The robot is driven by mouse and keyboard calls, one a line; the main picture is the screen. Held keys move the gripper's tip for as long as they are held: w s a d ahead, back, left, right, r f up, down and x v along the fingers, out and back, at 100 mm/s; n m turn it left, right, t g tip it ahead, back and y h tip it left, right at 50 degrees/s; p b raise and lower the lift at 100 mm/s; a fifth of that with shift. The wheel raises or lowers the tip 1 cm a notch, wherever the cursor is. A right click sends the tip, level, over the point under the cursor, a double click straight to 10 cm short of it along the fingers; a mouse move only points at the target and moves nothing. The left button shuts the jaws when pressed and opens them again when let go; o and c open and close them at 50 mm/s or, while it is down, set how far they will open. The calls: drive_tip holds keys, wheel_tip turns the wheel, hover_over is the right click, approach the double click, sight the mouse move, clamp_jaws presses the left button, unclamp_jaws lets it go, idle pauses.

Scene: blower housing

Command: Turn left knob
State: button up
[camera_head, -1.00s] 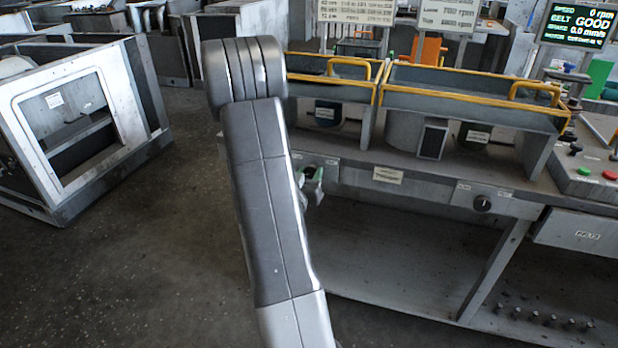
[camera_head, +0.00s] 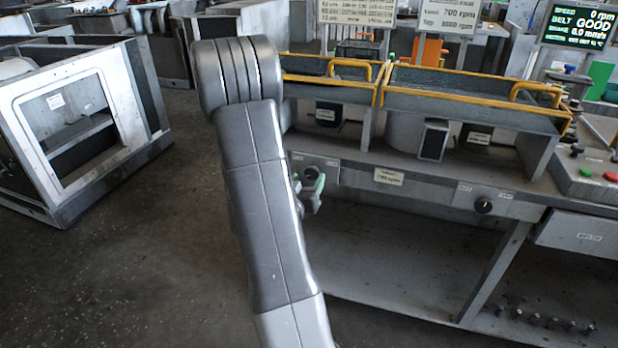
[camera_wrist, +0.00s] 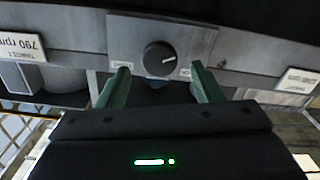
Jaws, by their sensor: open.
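The left knob (camera_head: 312,172) is a dark round dial on the front panel of the bench, partly hidden beside my arm in the head view. In the wrist view the black knob (camera_wrist: 160,58) sits on a grey plate, with its white mark toward the right side and a small label on each side. My gripper (camera_wrist: 160,80) is open, its two green fingers apart to the left and right of the knob and a little below it in the picture. The fingers look clear of the knob. In the head view my gripper (camera_head: 312,190) is just below the knob, mostly hidden by my arm.
The right knob (camera_head: 483,206) is on the same bench front. Yellow-railed housings (camera_head: 470,97) stand on the bench. A control box with red and green buttons (camera_head: 585,172) is at the right. A grey frame (camera_head: 60,213) stands at the left, with open floor between.

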sight(313, 171)
drive_tip(key=v, duration=1.1)
drive_tip(key=shift+s+b, duration=0.15)
drive_tip(key=shift+b, duration=0.25)
drive_tip(key=p+x, duration=0.1)
drive_tip(key=x, duration=1.3)
drive_tip(key=shift+s+a, duration=0.1)
